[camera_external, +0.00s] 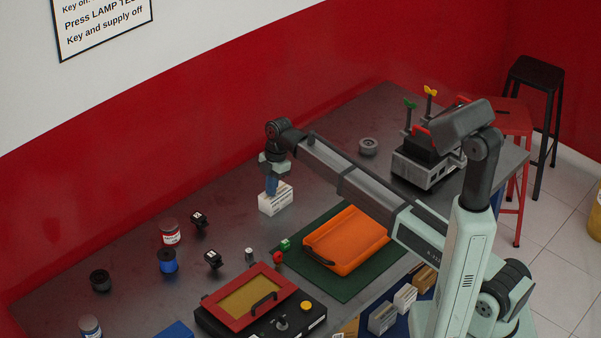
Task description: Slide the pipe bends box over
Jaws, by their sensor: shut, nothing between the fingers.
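A small white box (277,203) with a printed label stands on the grey bench near the wall side. The label is too small to read, so I cannot tell whether it is the pipe bends box. My gripper (271,190) points down at this box, with its fingers shut and empty. The fingertips are at the box's top or just behind it; I cannot tell whether they touch. Other small boxes, one grey-white (383,318) and one white (405,298), stand at the lower right beside my arm's base, their labels unreadable too.
An orange tray (352,240) lies on a green mat (312,268) right of the box. A red-framed panel (250,296) is in front. A grey machine (425,168) is at the right. Bench around the white box is clear.

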